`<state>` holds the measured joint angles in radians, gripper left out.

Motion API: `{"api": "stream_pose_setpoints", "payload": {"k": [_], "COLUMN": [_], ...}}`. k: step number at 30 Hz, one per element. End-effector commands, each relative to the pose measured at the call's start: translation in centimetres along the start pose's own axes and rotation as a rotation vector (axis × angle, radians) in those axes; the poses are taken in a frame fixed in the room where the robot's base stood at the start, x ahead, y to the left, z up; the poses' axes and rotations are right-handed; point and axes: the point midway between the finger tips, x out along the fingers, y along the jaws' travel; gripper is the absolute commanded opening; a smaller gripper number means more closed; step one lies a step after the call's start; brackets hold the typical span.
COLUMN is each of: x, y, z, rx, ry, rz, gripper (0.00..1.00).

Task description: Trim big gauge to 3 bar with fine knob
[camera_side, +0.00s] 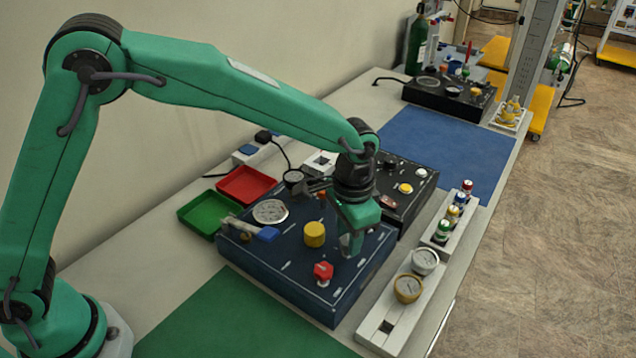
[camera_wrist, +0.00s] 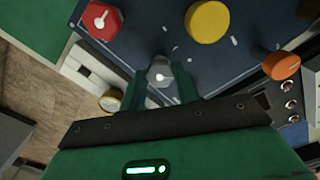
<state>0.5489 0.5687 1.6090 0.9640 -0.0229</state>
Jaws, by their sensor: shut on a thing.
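The dark blue trainer panel (camera_side: 290,268) lies on the bench under my gripper (camera_side: 352,243). The big gauge (camera_side: 270,211), white-faced, is at the panel's far left; its needle is too small to read. In the wrist view, a small grey knob with a white mark (camera_wrist: 160,73), which looks like the fine knob, stands between the fingers of my gripper (camera_wrist: 161,84). The gripper is shut on this knob. In the side view the fingers mostly hide it. A larger yellow knob (camera_side: 314,234) and a red knob (camera_side: 323,271) stand nearby on the panel.
An orange knob (camera_wrist: 281,65) shows in the wrist view. A black panel (camera_side: 412,200) stands behind, and a rail with loose gauges (camera_side: 408,288) lies to the right. The green mat (camera_side: 240,320) is clear.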

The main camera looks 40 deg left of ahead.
Motion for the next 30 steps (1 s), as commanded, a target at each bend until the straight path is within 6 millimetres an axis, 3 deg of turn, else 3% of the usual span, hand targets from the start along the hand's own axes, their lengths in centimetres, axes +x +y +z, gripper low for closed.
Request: {"api": "stream_pose_setpoints", "payload": {"k": [7,8,10,11,23,30], "x": [-0.1,-0.1,-0.1,-0.1,-0.4,-2.5], "y": [0.0,0.0,0.0,0.0,0.0,0.0], "z": [0.0,0.0,0.0,0.0,0.0,0.0], "rx": [-0.001,-0.001,-0.002,-0.002,-0.002,-0.002], "ry": [0.0,0.001,0.001,0.001,0.001,0.002], "rz": [0.0,0.0,0.0,0.0,0.0,0.0], "gripper": [0.09,0.37,0.51,0.53,0.53,0.53]}}
